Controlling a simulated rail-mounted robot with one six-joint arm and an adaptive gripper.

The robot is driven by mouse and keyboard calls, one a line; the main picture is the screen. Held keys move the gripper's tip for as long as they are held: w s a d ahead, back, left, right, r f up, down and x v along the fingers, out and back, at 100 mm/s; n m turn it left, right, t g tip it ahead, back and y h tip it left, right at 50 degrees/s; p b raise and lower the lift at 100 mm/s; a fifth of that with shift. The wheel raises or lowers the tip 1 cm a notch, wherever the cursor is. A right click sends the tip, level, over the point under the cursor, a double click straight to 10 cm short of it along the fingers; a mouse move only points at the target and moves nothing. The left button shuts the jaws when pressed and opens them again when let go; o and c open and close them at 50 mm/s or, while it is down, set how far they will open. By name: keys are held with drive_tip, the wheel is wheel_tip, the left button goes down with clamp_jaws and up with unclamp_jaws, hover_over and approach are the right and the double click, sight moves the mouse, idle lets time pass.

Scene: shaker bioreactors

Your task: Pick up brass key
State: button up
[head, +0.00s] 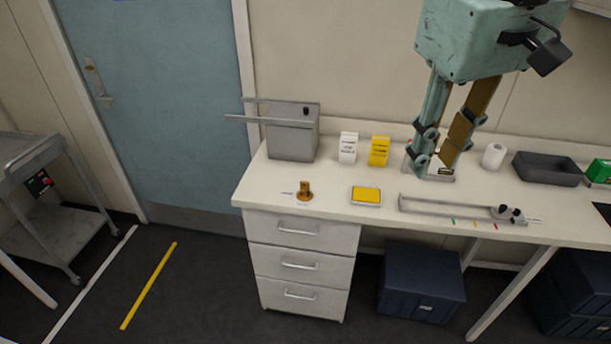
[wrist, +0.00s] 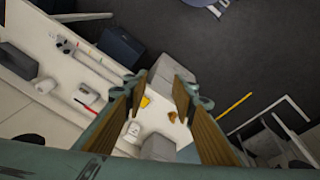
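The brass key (head: 305,191) is a small brass-coloured piece with a thin silvery part beside it, lying on the white bench (head: 262,186) near its left end. In the wrist view the brass piece (wrist: 172,116) shows small between my fingers. My gripper (head: 433,162) is open with nothing between its fingers, pointing down over the back of the bench, well to the right of the key. In the wrist view both fingers of my gripper (wrist: 162,84) stand wide apart. The key's fine shape is too small to tell.
A grey box with two rods (head: 292,135), a white carton (head: 348,148) and a yellow carton (head: 379,151) stand behind the key. A yellow pad (head: 366,196) and a long metal rail (head: 450,208) lie to its right. The bench just around the key is clear.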

drive_tip(key=w+a+f+n+g+p, duration=0.1)
drive_tip(key=w+a+n, duration=0.15)
drive_tip(key=w, duration=0.45)
drive_tip(key=w+a+n+p, duration=0.1)
drive_tip(key=w+a, duration=0.2)
drive_tip(key=w, duration=0.4)
drive_tip(key=n+g+h+p, duration=0.2)
drive_tip(key=n+h+p, duration=0.2)
drive_tip(key=n, duration=0.5)
hover_over(305, 183)
drive_tip(key=w+a, duration=0.1)
drive_tip(key=a, duration=0.4)
wheel_tip(305, 183, down, 24)
drive_tip(key=f, duration=0.1)
drive_tip(key=shift+w+a+f, duration=0.2)
drive_tip(key=shift+a+f, duration=0.05)
drive_tip(key=shift+f, duration=0.05)
drive_tip(key=x, duration=0.8)
drive_tip(key=shift+f, duration=0.25)
drive_tip(key=shift+d+f, duration=0.1)
drive_tip(key=shift+d, duration=0.05)
drive_tip(key=shift+p+x, duration=0.35)
drive_tip(key=shift+x, duration=2.2)
